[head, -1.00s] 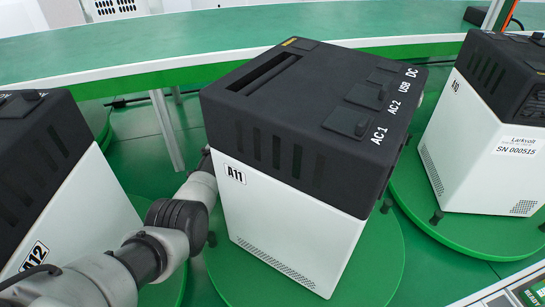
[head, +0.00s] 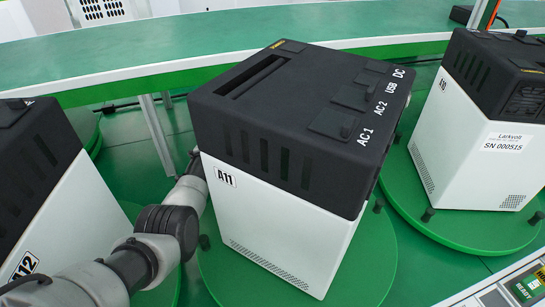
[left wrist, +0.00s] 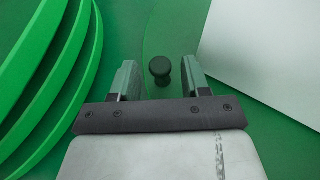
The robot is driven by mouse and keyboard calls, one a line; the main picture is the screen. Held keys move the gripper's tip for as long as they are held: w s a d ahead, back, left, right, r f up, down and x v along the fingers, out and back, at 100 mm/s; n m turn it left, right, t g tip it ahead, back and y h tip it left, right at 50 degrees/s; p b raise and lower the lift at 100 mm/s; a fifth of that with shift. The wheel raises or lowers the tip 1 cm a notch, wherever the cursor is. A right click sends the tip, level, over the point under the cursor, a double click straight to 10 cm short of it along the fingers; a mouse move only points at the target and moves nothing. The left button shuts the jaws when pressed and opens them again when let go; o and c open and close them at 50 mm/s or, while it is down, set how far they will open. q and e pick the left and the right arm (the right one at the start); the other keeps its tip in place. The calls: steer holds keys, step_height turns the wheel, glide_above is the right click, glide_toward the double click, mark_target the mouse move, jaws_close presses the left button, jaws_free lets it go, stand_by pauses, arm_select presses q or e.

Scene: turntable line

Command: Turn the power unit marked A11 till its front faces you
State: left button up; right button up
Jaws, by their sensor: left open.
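The power unit marked A11 (head: 290,150) has a black top and white lower body. It stands on a round green turntable (head: 374,258). Its A11 label side (head: 225,177) faces the lower left, and its AC, USB and DC labels lie along the top's right edge. Black pegs (head: 205,242) stand on the turntable around it. My left gripper (left wrist: 160,82) is open, with a black peg (left wrist: 160,68) between and slightly beyond its fingers, seemingly untouched. In the head view, its fingers are mostly hidden beyond the unit's left corner. My right gripper is not in view.
Unit A12 (head: 52,175) stands close at the left, beside my arm. Unit A10 (head: 470,130) stands on its own turntable at the right. A green bench (head: 210,40) runs behind. A small panel reading READY (head: 525,290) is at the lower right.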

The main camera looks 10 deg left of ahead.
arm_select(q)
steer(key=v, duration=0.9)
steer(key=shift+a, duration=0.25)
steer(key=shift+r, duration=0.15)
